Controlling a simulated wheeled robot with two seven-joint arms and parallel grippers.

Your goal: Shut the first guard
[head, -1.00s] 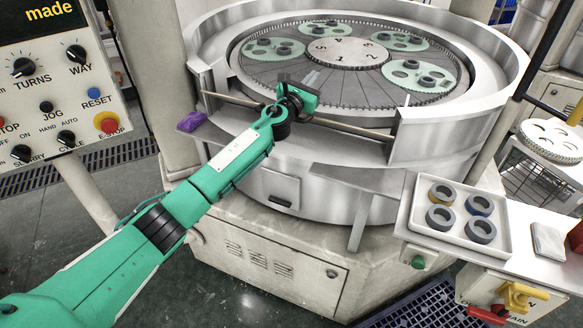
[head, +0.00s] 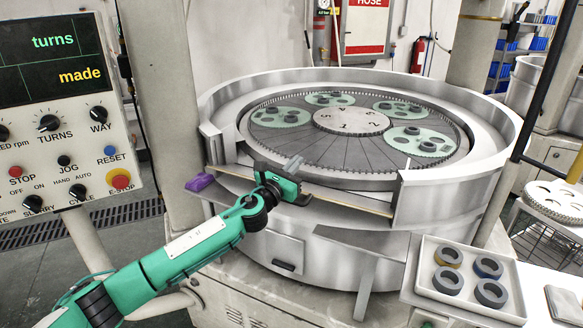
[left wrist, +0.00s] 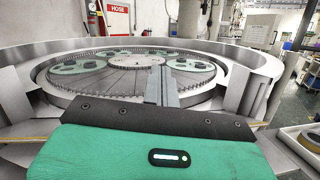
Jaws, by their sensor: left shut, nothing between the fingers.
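The lapping machine's round steel rim (head: 228,115) has a gap at the front. A long thin rail (head: 345,200) crosses this gap just above a metal ledge (head: 340,232); I cannot tell for sure whether it is the first guard's edge. My left gripper (head: 293,163) is shut and empty, at the gap by the rail, with its fingers pointing inward to the toothed plate. In the left wrist view the closed fingers (left wrist: 161,88) reach over the plate's near edge, and the rail (left wrist: 22,140) shows on both sides of the gripper body. My right gripper is out of view.
Carriers with dark rings (head: 420,142) lie on the plate around a numbered hub (head: 352,121). A purple cloth (head: 200,182) lies at the ledge's left end. A control panel (head: 60,120) stands left. A tray (head: 428,290) of rings stands front right.

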